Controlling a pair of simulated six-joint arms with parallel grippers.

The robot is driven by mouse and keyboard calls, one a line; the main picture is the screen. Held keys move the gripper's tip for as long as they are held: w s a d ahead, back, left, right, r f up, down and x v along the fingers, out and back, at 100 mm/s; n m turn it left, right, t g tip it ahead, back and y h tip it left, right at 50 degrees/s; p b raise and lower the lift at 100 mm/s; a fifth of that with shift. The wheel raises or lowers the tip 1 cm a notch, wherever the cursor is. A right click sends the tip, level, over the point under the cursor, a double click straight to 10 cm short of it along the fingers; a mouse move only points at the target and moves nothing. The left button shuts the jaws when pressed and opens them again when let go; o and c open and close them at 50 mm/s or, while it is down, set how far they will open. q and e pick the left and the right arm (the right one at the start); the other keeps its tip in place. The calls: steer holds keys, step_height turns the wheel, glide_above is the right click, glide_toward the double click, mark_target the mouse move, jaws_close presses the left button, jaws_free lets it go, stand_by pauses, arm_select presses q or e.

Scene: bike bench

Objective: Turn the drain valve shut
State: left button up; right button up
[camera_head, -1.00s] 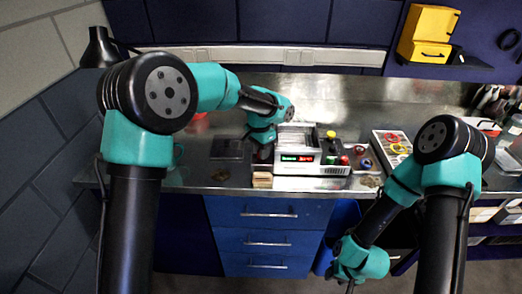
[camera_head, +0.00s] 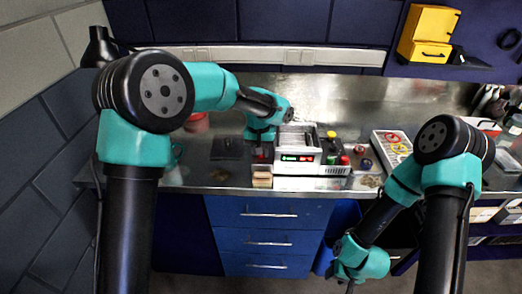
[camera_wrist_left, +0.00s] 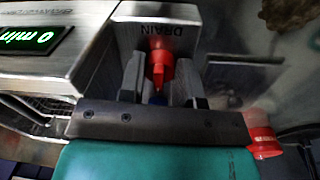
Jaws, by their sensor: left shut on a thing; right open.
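The steel cleaner box (camera_head: 297,168) with a green and red display stands on the bench, and its side with a green "0 min" readout shows in the left wrist view (camera_wrist_left: 82,50). The red drain valve handle (camera_wrist_left: 160,62) sits under the "DRAIN" lettering on that box. My left gripper (camera_wrist_left: 158,88) has its two grey fingers on either side of the handle and is shut on it. In the head view the left gripper (camera_head: 262,152) is at the box's left side, where the handle is mostly hidden. My right gripper (camera_head: 349,277) is open, low in front of the bench, its fingers barely visible.
A red-capped object (camera_wrist_left: 264,140) is near the gripper in the wrist view. A small wooden block (camera_head: 262,180) lies in front of the box's left end. A tray with coloured rings (camera_head: 392,148) and small coloured bottles stand to the right. Blue drawers (camera_head: 268,238) are below.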

arm_select(q)
steer(key=shift+f, duration=0.1)
steer(key=o, duration=0.9)
steer(key=r, duration=1.1)
steer(key=a+r, duration=0.1)
steer(key=r, duration=0.5)
steer(key=shift+r, duration=0.25)
steer(key=shift+f, duration=0.1)
